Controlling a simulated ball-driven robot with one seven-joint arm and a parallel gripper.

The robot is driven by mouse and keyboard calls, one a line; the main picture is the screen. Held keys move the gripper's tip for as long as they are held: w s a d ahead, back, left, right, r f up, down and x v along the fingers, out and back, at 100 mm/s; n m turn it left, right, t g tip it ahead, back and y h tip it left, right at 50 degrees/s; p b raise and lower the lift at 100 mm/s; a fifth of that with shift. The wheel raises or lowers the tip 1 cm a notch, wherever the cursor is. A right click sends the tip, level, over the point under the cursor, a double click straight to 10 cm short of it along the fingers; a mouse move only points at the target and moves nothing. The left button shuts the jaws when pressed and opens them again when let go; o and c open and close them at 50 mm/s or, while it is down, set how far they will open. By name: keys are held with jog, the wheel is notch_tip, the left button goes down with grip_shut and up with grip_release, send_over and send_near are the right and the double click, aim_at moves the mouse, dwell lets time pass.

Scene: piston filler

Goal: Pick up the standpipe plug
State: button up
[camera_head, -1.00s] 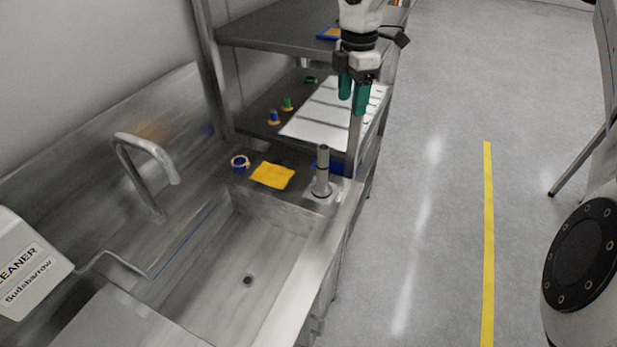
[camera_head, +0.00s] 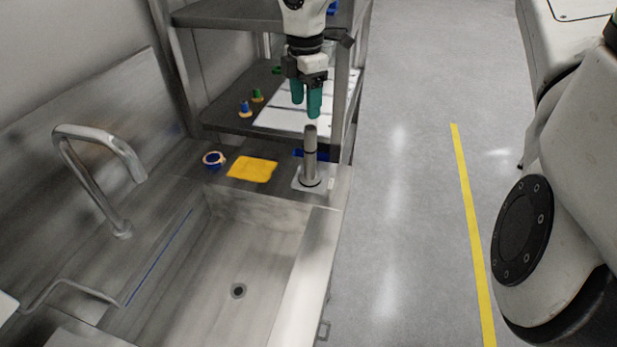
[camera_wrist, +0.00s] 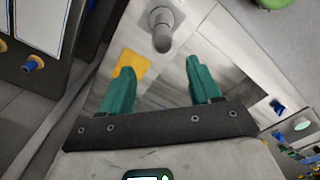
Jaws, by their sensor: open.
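The standpipe plug (camera_head: 310,158) is a grey metal upright cylinder with a dark band. It stands on a pale square plate at the far right corner of the sink. In the wrist view the standpipe plug (camera_wrist: 161,30) shows at the top, beyond the fingertips and roughly centred between them. My gripper (camera_head: 306,112) has two green fingers pointing down, just above the plug's top in the picture.
A yellow cloth (camera_head: 252,169) and a blue tape roll (camera_head: 214,160) lie left of the plug. The sink basin (camera_head: 250,262) is empty. A shelf rack (camera_head: 222,118) with small coloured items and a white sheet (camera_head: 290,118) stands behind. Open floor lies to the right.

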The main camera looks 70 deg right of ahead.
aim_at(310, 140)
notch_tip(310, 140, down, 6)
jog(key=shift+r+p, duration=0.1)
jog(key=shift+p, duration=0.25)
jog(key=shift+s+d+f+p, duration=0.1)
jog(key=shift+s+f+p, duration=0.1)
jog(key=shift+f, duration=0.7)
jog(key=shift+s+f+p, duration=0.15)
jog(key=shift+f+p, duration=0.05)
jog(key=shift+f, duration=0.75)
jog(key=shift+s+d+f+p, duration=0.1)
jog(key=shift+s+f+p, duration=0.1)
jog(key=shift+f, duration=0.7)
grip_shut()
jog(key=shift+w+r, duration=0.1)
